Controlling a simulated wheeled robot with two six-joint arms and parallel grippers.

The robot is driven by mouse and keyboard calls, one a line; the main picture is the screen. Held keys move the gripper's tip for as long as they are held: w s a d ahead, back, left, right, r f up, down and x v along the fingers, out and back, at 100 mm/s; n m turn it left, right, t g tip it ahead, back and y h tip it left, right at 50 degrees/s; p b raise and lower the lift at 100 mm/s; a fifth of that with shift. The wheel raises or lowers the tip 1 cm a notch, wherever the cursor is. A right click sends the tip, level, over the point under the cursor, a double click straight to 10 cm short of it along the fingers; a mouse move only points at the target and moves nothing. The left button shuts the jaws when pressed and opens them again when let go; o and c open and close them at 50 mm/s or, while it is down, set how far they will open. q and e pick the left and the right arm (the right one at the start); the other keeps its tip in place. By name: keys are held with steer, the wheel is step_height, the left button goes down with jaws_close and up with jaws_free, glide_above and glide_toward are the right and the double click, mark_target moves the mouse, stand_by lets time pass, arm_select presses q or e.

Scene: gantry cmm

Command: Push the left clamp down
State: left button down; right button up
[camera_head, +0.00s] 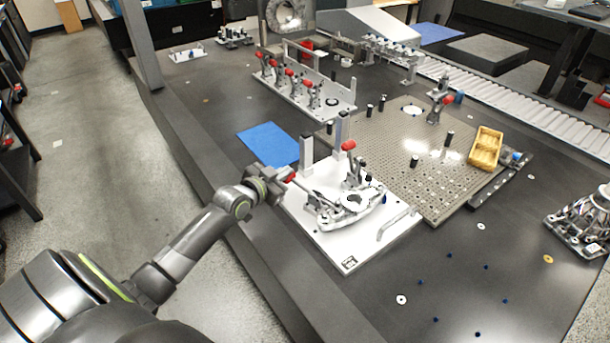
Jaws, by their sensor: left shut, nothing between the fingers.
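A white fixture plate (302,219) lies on the dark table and carries a grey metal part (338,212). The left clamp's red handle (290,178) is at the plate's left edge and points left, lying low. A second clamp with an upright red handle (348,146) stands farther back on the plate. My left gripper (281,176) is shut and empty, right at the left clamp's handle end. Its fingers partly overlap the handle in view, so I cannot tell whether they touch. My right gripper is not in view.
A blue mat (268,144) lies behind my left gripper. A perforated grey plate (432,190) with black posts and a yellow tray (486,149) is to the right. A row of red-handled clamps (290,92) stands farther back. The table's front right is mostly clear.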

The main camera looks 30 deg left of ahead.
arm_select(q)
steer(key=shift+a+f, duration=0.1)
steer(key=shift+f, duration=0.2)
stand_by(0.4)
step_height(320, 180, up, 5)
steer(key=p, duration=0.4)
steer(key=f+v, duration=0.1)
steer(key=v, duration=0.8)
steer(key=shift+s+d, duration=0.3)
steer(key=shift+s, duration=0.25)
steer(key=shift+r, duration=0.1)
